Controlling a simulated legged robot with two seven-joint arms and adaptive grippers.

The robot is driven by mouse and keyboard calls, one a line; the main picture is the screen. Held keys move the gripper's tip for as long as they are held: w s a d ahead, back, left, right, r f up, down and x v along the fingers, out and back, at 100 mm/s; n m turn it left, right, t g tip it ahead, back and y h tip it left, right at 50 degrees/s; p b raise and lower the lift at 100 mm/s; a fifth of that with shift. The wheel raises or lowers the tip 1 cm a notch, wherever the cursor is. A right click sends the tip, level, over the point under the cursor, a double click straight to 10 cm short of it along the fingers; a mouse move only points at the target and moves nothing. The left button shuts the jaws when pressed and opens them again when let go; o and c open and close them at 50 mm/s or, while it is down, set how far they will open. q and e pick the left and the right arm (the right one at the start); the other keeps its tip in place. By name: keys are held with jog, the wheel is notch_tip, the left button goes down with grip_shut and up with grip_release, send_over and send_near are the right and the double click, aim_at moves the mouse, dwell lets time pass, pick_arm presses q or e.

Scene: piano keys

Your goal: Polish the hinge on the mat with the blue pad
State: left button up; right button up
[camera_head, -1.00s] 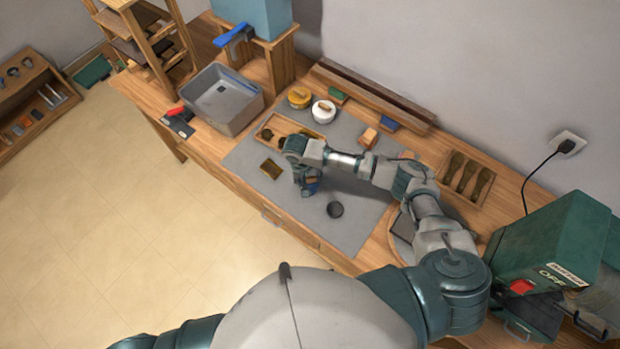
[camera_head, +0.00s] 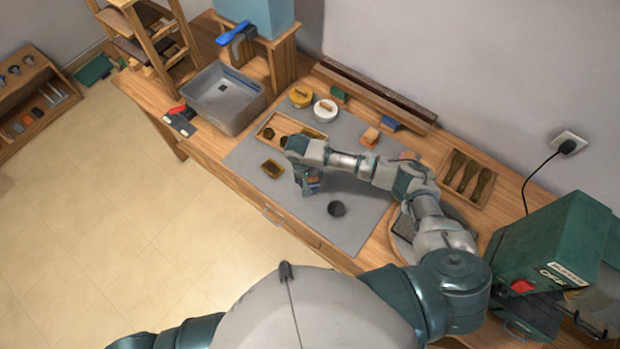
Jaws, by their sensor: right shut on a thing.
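A small brass-coloured piece (camera_head: 272,168), which looks like the hinge, lies on the left part of the grey mat (camera_head: 345,238). My right gripper (camera_head: 311,187) points down at the mat, to the right of the brass piece and apart from it. It is shut on a small blue thing (camera_head: 314,183), probably the blue pad, mostly hidden by the fingers. I cannot tell whether this touches the mat. Another blue block (camera_head: 390,123) lies at the mat's back edge. My left gripper is not in view.
A dark round cup (camera_head: 336,208) stands on the mat near my right gripper. A wooden tray with dark round pieces (camera_head: 268,134), yellow (camera_head: 301,96) and white (camera_head: 325,110) tins and an orange block (camera_head: 370,136) lie behind. A grey bin (camera_head: 229,122) stands left.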

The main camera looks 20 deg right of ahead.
jog(key=shift+a+r+p, duration=0.15)
jog(key=shift+r+p, duration=1.25)
jog(key=shift+p, duration=0.05)
notch_tip(320, 180, up, 2)
jog(key=shift+r, duration=1.05)
